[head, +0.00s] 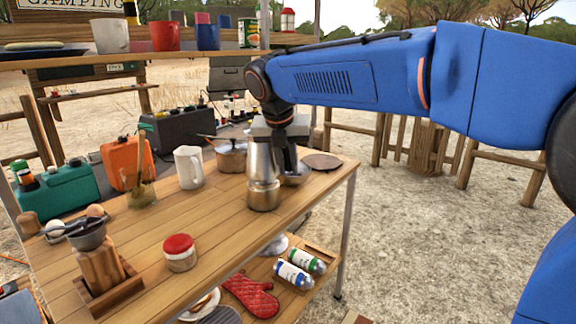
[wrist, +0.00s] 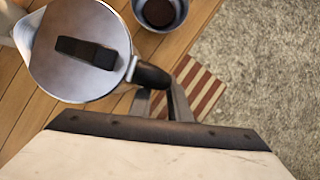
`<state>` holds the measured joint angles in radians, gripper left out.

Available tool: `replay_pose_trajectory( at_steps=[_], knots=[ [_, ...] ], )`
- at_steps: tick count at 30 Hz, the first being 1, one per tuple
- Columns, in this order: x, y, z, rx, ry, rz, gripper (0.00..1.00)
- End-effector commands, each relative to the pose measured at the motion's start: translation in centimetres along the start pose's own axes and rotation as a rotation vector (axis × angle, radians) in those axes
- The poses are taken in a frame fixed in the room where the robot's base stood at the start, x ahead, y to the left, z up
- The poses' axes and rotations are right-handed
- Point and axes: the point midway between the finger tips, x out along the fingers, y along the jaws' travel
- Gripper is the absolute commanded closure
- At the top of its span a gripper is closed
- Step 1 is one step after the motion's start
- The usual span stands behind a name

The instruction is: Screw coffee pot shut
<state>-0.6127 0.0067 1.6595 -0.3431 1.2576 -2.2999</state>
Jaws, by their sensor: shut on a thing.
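The silver coffee pot (head: 262,165) stands upright near the right end of the wooden table, its upper part sitting over its base (head: 263,196). I cannot tell whether the two parts are screwed tight. The wrist view shows its round lid (wrist: 55,70) with a black knob (wrist: 87,52) from above. My gripper (head: 287,160) is at the pot's right side, shut on the black handle (wrist: 152,75). The fingertips (wrist: 163,100) show at the handle in the wrist view, and the palm hides part of the view.
A metal bowl with dark contents (wrist: 159,12) stands close to the pot. A flat brown disc (head: 322,161) lies to its right. The table's right edge is near.

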Motion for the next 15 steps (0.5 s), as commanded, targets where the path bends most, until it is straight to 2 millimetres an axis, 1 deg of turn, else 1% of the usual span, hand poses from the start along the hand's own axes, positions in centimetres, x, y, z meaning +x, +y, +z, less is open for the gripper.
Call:
replay_pose_trajectory(
  at_steps=[15],
  knots=[
    [0.4,0.03,-0.16,0.0,-0.001,0.001,1.0]
  ],
)
